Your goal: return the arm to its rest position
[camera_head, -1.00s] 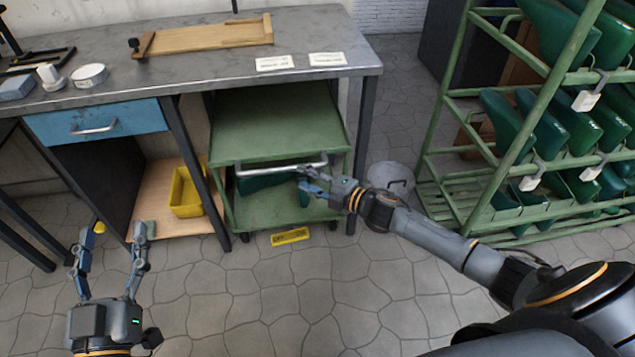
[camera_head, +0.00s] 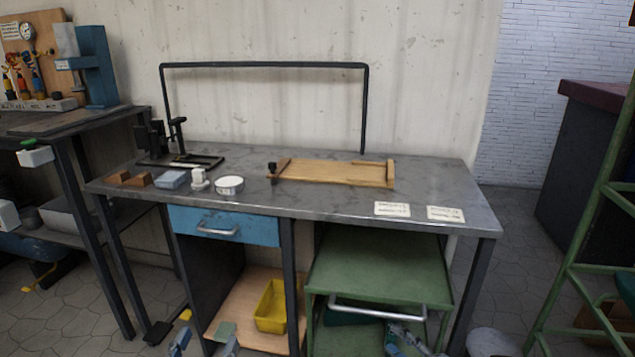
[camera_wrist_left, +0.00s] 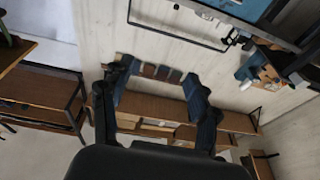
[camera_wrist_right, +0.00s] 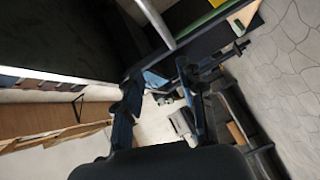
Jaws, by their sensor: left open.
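My left gripper (camera_head: 205,345) is at the bottom of the head view, in front of the yellow bin, with only its fingertips showing. In the left wrist view its fingers (camera_wrist_left: 158,78) are apart with nothing between them. My right gripper (camera_head: 402,342) is at the bottom of the head view, just below the right end of the cart handle (camera_head: 376,311). In the right wrist view its fingers (camera_wrist_right: 158,78) stand apart and hold nothing I can see. A metal bar (camera_wrist_right: 155,22) shows just beyond them. Both arms are mostly out of the head view.
A grey workbench (camera_head: 445,195) carries a wooden board (camera_head: 335,172), a white round tin (camera_head: 229,185) and two cards. Under it are a blue drawer (camera_head: 255,228), a yellow bin (camera_head: 270,310) and a green cart (camera_head: 380,270). A green rack (camera_head: 583,240) stands at right.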

